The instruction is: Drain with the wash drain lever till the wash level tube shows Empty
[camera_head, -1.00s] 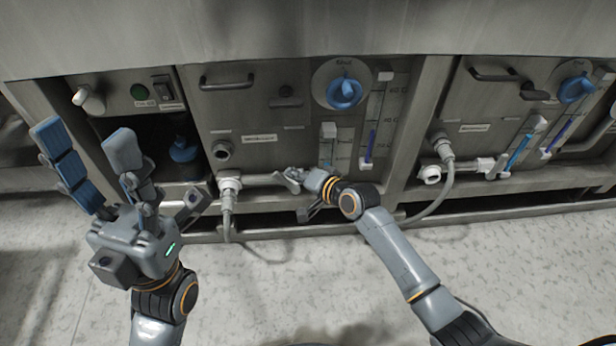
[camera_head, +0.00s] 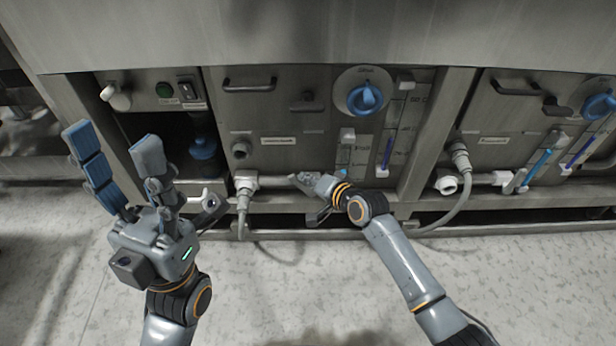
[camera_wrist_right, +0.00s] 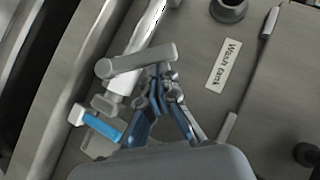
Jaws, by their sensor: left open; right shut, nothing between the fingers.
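The wash tank panel has a "Wash tank" label (camera_wrist_right: 224,66). A grey drain lever (camera_wrist_right: 137,62) lies across the white drain pipe (camera_head: 272,182). My right gripper (camera_head: 312,182) is shut and empty at the lever. In the right wrist view its fingertips (camera_wrist_right: 160,78) are close under the lever's bar; I cannot tell if they touch. Above that gripper is a short level tube (camera_head: 345,155) with light blue low in it; its lower end is partly hidden and its marks are too small to read. My left gripper (camera_head: 112,180) is open and empty, left of the panel.
A taller tube (camera_head: 387,150) with dark blue in it stands to the right, under a blue knob (camera_head: 365,97). A grey cable (camera_head: 243,210) hangs at the pipe's left end. A similar panel with a light blue tube (camera_head: 540,168) is further right. The floor in front is clear.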

